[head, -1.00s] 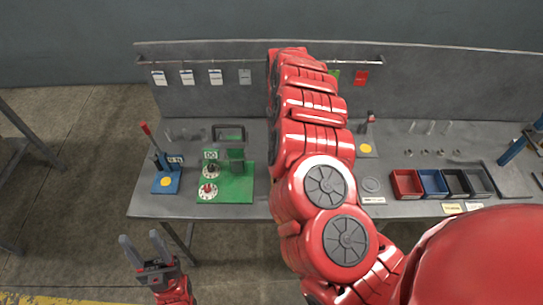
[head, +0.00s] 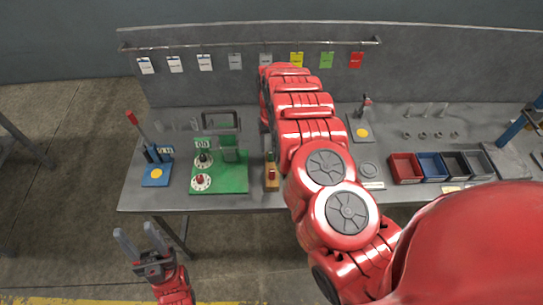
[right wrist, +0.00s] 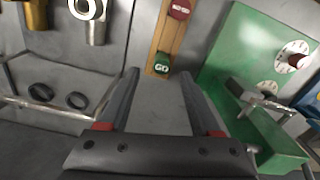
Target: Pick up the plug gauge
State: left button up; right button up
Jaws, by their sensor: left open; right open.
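The plug gauge (right wrist: 168,38) shows in the right wrist view as a tan, wood-coloured bar with a red NO-GO end and a green GO end. In the head view the plug gauge (head: 271,174) is beside the green board, close to my right arm. My right gripper (right wrist: 160,72) is open and empty, with its fingertips pointing at the green GO end. Whether they touch the gauge I cannot tell. My left gripper (head: 142,245) is open and empty in front of the bench.
The green board (head: 232,180) with dials stands left of the gauge; its bracket shows near the right finger in the wrist view. A blue lever stand (head: 157,174) is further left. Coloured bins (head: 405,168) stand at right.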

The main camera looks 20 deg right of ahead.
aim_at(271, 153)
jog(key=shift+f+p, duration=0.45)
jog(key=shift+s+a+f+p, duration=0.1)
jog(key=shift+f+p, duration=0.55)
jog(key=shift+f, duration=1.6)
jog(key=shift+a, duration=0.1)
grip_shut()
